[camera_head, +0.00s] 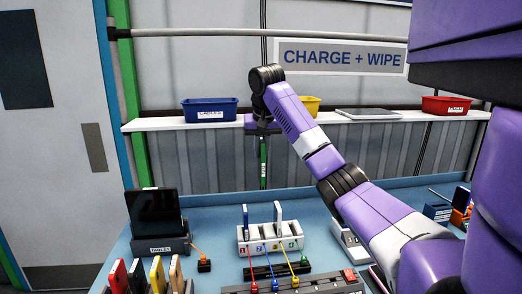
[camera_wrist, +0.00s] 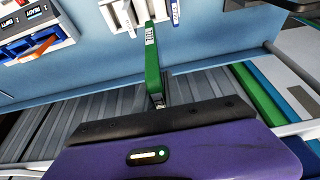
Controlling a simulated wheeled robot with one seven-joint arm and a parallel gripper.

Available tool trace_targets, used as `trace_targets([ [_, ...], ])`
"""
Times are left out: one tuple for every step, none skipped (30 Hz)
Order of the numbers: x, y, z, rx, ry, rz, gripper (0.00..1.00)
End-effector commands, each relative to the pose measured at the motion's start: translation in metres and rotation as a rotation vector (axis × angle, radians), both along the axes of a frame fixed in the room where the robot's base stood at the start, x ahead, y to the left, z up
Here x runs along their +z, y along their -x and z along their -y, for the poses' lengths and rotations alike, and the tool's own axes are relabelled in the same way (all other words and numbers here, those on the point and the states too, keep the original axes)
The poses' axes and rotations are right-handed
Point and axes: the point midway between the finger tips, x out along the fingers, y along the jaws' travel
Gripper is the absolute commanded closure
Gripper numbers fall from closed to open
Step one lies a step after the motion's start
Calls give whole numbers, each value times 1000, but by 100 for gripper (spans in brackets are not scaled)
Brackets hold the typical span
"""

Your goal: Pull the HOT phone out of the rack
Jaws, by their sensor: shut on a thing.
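My gripper (camera_head: 263,132) is shut on a green phone (camera_head: 263,163), which hangs upright from it in the air, above and behind the white charging rack (camera_head: 262,248). In the wrist view the green phone (camera_wrist: 152,60) reaches away from my gripper (camera_wrist: 158,100). A small white label is on its edge, too small to read surely. The rack has coloured numbered slots and holds a blue-edged phone (camera_head: 246,220) and a pale phone (camera_head: 277,214), both standing. The rack also shows in part at the wrist view's top edge (camera_wrist: 118,18).
A tablet (camera_head: 155,212) stands in a dock at left. Several coloured phones (camera_head: 157,272) stand in the left foreground. Cables with coloured plugs (camera_head: 276,285) lie before the rack. A shelf (camera_head: 200,122) behind carries blue, yellow and red bins. The blue table is clear behind the rack.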

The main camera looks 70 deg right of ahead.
Motion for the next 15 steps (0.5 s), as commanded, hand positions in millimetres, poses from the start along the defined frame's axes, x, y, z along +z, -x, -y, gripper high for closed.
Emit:
trace_targets([
  [7, 0, 0, 0, 0, 1, 100],
  [9, 0, 0, 0, 0, 1, 100],
  [12, 0, 0, 0, 0, 1, 100],
  [14, 0, 0, 0, 0, 1, 100],
  [15, 0, 0, 0, 0, 1, 100],
  [18, 0, 0, 0, 1, 0, 100],
  [20, 0, 0, 0, 1, 0, 100],
  [21, 0, 0, 0, 1, 0, 100],
  [24, 0, 0, 0, 1, 0, 100],
  [25, 0, 0, 0, 1, 0, 100],
  [27, 0, 0, 0, 1, 0, 100],
  [30, 0, 0, 0, 1, 0, 100],
  [31, 0, 0, 0, 1, 0, 100],
  [33, 0, 0, 0, 1, 0, 100],
  [36, 0, 0, 0, 1, 0, 100],
])
